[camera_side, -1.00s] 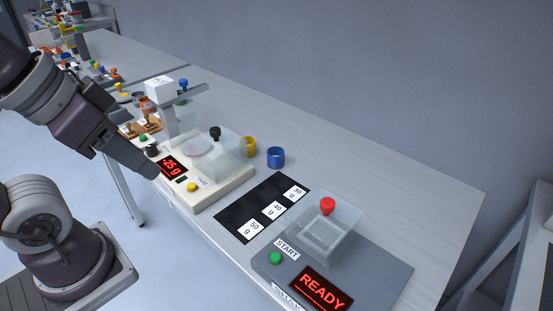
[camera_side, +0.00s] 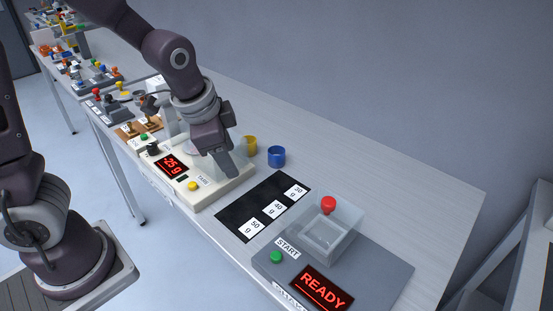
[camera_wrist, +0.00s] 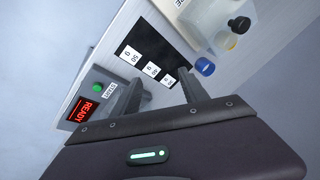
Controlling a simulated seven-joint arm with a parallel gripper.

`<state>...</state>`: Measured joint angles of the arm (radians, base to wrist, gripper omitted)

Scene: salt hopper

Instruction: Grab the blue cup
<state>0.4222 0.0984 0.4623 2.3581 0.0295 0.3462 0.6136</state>
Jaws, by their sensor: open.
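The blue cup (camera_side: 276,157) stands upright on the table, right of the scale and next to a yellow cup (camera_side: 250,145). It also shows in the wrist view (camera_wrist: 205,67), beyond the tip of the right-hand finger and apart from it. My gripper (camera_side: 229,172) is in front of the scale in the side view, to the left of the blue cup and not touching it. In the wrist view my gripper (camera_wrist: 163,84) has its two fingers spread, with nothing between them.
The scale (camera_side: 215,195) reads -25 g and has a clear cover. A black mat (camera_side: 262,208) with 30, 40 and 50 g labels lies beside it. A grey device (camera_side: 380,275) reading READY carries a clear box with a red knob (camera_side: 328,204). The table behind the blue cup is clear.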

